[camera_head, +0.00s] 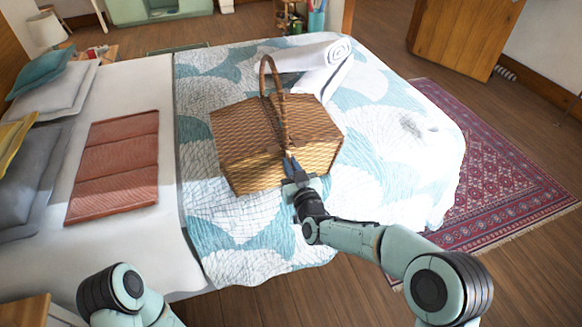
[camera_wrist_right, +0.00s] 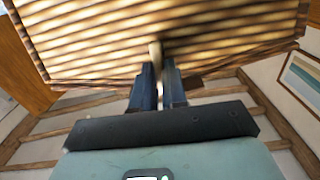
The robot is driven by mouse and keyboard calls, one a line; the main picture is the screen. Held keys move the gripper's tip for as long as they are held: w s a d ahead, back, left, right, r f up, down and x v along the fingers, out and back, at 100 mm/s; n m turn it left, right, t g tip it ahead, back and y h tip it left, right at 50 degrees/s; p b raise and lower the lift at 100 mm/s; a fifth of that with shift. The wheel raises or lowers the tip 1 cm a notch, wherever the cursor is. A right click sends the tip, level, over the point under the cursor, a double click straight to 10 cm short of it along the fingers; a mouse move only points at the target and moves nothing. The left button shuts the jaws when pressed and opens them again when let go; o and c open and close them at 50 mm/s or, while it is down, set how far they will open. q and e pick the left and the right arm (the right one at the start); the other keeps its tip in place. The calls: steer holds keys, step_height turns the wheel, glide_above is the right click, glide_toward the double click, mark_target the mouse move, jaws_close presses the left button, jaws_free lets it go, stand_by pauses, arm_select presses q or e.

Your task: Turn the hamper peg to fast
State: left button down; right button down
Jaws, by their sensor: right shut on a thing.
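The wicker hamper (camera_head: 270,150) stands on the bed with its lid down and its hooped handle (camera_head: 268,85) upright. My right gripper (camera_head: 290,170) is at the hamper's near side. In the right wrist view my right gripper (camera_wrist_right: 158,85) is shut on the peg (camera_wrist_right: 155,56), a pale wooden piece at the hamper's edge. The wicker wall of the hamper (camera_wrist_right: 90,40) fills the top of that view. Which way the peg is turned I cannot tell. My left gripper is out of view; only part of my left arm shows at the lower left of the head view.
A rolled white towel (camera_head: 325,62) lies on the bed behind the hamper. A folded red blanket (camera_head: 115,165) and pillows (camera_head: 40,95) lie to the left. The patterned quilt (camera_head: 385,190) is clear right of the hamper. A red rug (camera_head: 500,190) covers the floor at the right.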

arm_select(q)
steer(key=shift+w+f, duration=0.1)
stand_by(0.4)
arm_select(e)
steer(key=c, duration=1.2)
jaws_free()
steer(key=shift+o, duration=0.2)
steer(key=shift+s, duration=0.1)
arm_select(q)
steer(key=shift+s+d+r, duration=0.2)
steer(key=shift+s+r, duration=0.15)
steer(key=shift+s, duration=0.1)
arm_select(e)
steer(key=v, duration=1.3)
